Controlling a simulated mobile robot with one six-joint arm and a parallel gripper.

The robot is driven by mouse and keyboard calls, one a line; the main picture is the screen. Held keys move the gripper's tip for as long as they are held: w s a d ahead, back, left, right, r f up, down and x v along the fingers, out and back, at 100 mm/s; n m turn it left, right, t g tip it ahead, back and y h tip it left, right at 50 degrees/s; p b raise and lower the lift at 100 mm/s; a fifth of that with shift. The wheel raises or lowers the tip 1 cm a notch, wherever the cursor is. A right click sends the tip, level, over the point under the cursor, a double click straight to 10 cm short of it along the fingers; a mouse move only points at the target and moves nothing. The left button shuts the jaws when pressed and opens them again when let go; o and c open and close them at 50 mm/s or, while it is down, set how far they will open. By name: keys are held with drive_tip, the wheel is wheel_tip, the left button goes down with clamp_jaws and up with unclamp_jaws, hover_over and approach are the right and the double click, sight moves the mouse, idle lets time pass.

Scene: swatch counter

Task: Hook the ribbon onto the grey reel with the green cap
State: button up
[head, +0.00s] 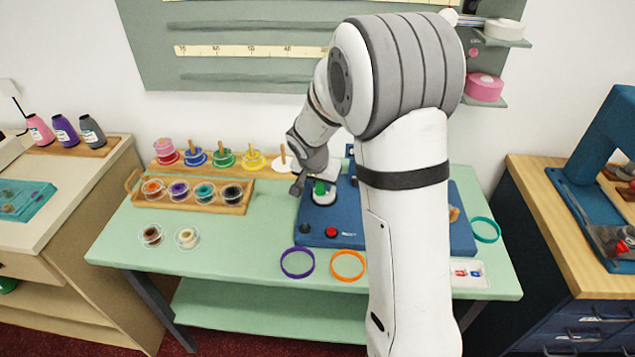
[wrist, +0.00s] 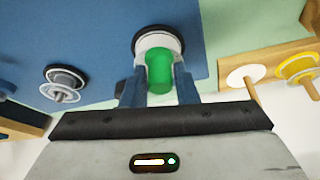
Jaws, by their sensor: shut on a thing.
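My gripper (head: 318,184) is low over the blue board on the green table. In the wrist view its two fingers (wrist: 160,88) are shut on the green cap (wrist: 158,73), one on each side. Behind the cap is a pale grey disc with a black rim (wrist: 172,38), which looks like the grey reel. The green cap also shows in the head view (head: 320,187), partly covered by my gripper. I cannot make out a ribbon for certain in either view.
The blue board (head: 345,222) has a red button (head: 331,232); my arm hides its middle. A wooden tray (head: 240,209) of spools and several coloured-base spindles stand left. Purple (head: 297,263), orange (head: 348,266) and teal (head: 486,229) rings lie around the board.

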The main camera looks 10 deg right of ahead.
drive_tip(key=shift+f+b, duration=0.45)
drive_tip(key=shift+b, duration=0.1)
idle(0.4)
drive_tip(key=shift+s+f+b, duration=0.1)
drive_tip(key=shift+f+b, duration=0.05)
drive_tip(key=shift+b, duration=0.3)
idle(1.5)
drive_tip(key=shift+r+p, duration=1.35)
drive_tip(key=shift+r, duration=1.25)
